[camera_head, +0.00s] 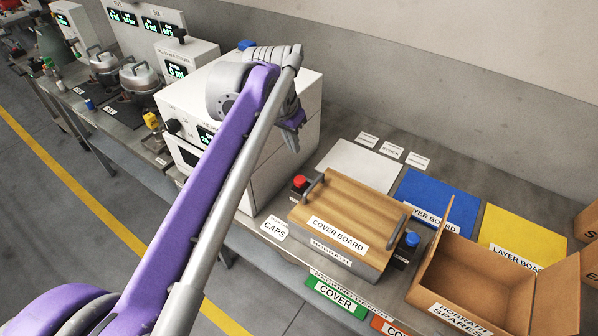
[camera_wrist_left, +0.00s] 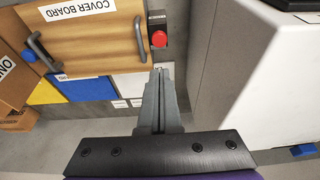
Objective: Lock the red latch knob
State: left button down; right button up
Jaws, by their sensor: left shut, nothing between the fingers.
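The red latch knob (camera_head: 300,181) sits on a dark block at the left edge of the wooden cover board (camera_head: 345,207). The red knob also shows in the left wrist view (camera_wrist_left: 159,39), above my fingertips in the picture. My left gripper (camera_head: 293,142) hangs above and behind the red knob in the head view, apart from it. Its fingers (camera_wrist_left: 163,70) are shut and empty. A blue knob (camera_head: 411,239) sits on a similar block at the board's right side. Whether the red latch is locked I cannot tell. My right gripper is not in view.
A white cabinet (camera_head: 283,150) stands close to the left of the cover board. An open cardboard box (camera_head: 470,289) stands at the right. Blue (camera_head: 437,200) and yellow (camera_head: 522,236) layer boards lie behind it.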

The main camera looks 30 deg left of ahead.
pick_arm(q)
send_near(301, 179)
jog(key=x, duration=0.5)
jog(key=shift+w+f, duration=0.15)
jog(key=shift+w, duration=0.15)
jog(key=shift+f, duration=0.6)
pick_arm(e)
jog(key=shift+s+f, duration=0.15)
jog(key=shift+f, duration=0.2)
